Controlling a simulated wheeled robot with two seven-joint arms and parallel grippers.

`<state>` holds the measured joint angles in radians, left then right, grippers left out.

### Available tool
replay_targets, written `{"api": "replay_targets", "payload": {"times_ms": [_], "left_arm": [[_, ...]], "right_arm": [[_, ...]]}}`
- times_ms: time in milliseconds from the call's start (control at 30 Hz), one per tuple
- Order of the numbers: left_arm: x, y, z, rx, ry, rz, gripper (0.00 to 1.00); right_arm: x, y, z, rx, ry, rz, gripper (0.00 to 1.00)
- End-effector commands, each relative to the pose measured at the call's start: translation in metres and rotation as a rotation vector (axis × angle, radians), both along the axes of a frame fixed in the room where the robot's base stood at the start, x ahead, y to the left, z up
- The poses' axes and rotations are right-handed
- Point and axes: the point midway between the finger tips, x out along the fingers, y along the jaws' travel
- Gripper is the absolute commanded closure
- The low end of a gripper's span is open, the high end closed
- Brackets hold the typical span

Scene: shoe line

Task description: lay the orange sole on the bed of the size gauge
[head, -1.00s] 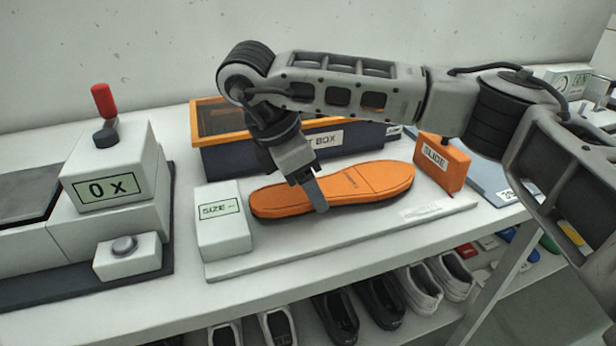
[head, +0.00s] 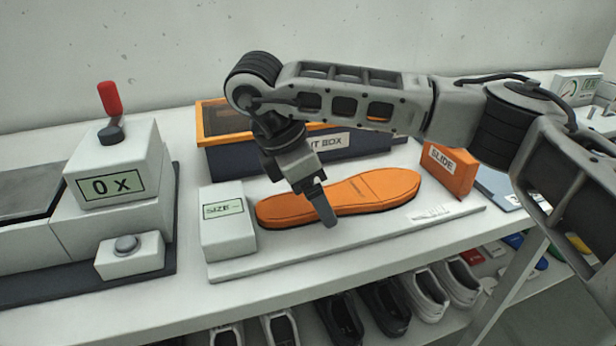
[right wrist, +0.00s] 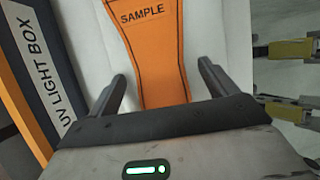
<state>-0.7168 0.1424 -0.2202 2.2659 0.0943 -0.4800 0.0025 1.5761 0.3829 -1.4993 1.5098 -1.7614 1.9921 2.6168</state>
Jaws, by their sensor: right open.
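The orange sole (head: 370,192) lies flat, lengthwise on the white bed (head: 290,257) of the size gauge. Its left end is beside the white SIZE block (head: 228,228). Its right end stops short of the orange SLIDE block (head: 449,170). My right gripper (head: 325,205) is open over the left half of the sole, pointing down. In the right wrist view the sole (right wrist: 155,60), with its SAMPLE mark, lies between the spread fingers with a gap on each side. In the head view the near finger is in front of the sole's near edge. My left gripper is not in view.
A dark blue UV light box (head: 225,163) with an orange rim stands behind the gauge. A white unit (head: 112,185) with a red-handled lever and a "0 x" display stands at left. Shoes (head: 385,305) line the shelf below.

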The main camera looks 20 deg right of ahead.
Motion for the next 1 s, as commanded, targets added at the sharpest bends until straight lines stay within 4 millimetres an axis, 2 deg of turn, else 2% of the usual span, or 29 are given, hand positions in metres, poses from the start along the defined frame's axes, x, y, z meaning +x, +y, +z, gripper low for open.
{"api": "replay_targets", "payload": {"times_ms": [167, 600, 800, 1000], "left_arm": [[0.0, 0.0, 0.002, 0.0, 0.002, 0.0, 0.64], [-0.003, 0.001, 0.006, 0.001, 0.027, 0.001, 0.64], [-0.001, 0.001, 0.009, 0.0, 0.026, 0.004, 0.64], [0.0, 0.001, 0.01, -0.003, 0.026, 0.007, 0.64]], "right_arm": [[0.0, 0.008, 0.02, 0.0, -0.006, 0.002, 0.15], [-0.001, 0.047, 0.116, -0.001, -0.007, 0.0, 0.15], [-0.001, 0.058, 0.14, -0.001, -0.003, 0.0, 0.15], [-0.002, 0.061, 0.147, 0.0, -0.001, -0.001, 0.15]]}}
